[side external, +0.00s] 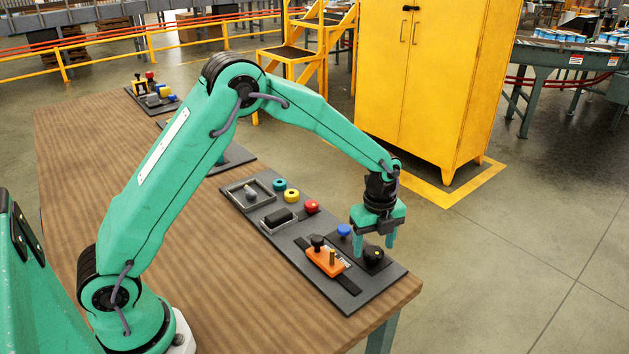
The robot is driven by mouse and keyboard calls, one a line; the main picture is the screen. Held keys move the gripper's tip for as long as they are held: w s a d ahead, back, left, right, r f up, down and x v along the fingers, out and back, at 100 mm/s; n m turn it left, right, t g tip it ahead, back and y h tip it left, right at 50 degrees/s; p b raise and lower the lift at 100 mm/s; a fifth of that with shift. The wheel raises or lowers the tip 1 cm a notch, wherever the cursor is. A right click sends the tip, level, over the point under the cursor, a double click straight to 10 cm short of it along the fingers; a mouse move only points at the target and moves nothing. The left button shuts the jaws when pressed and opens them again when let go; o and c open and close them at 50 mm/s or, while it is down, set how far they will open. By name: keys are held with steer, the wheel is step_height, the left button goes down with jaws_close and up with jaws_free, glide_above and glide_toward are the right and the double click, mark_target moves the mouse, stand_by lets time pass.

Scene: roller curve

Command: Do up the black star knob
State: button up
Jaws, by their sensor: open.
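The black star knob (376,254) sits on a dark square base near the right end of the grey panel (346,301). My gripper (376,248) points down with its two green fingers spread apart. In the picture its fingertips lie just above and to either side of the knob, and one finger comes close to the knob's left. I cannot tell from this one view whether the fingers are around the knob or still above it. Nothing shows between the fingers other than the knob.
An orange block (325,261) with a black knob and an orange peg is left of the star knob. A blue knob (344,230), a red button (312,206), a yellow knob (291,195) and a teal knob (280,184) line the panel's far side. Bare wooden table (220,260) lies left.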

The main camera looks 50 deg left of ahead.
mark_target(372, 249)
step_height(372, 249, up, 8)
steer(key=shift+f, duration=0.25)
steer(key=shift+r, duration=0.2)
stand_by(0.5)
steer(key=s+a+r+n+t, duration=0.3)
steer(key=s+a+r+n, duration=0.2)
steer(key=s+r+n, duration=0.7)
steer(key=s+a+r+n+t, duration=0.1)
steer(key=s+a+n+t, duration=0.1)
steer(key=s+n, duration=0.7)
steer(key=s+a, duration=0.1)
steer(key=s, duration=0.5)
steer(key=shift+s+r+n+t, duration=0.15)
steer(key=shift+s+n+t, duration=0.15)
steer(key=shift+n, duration=0.1)
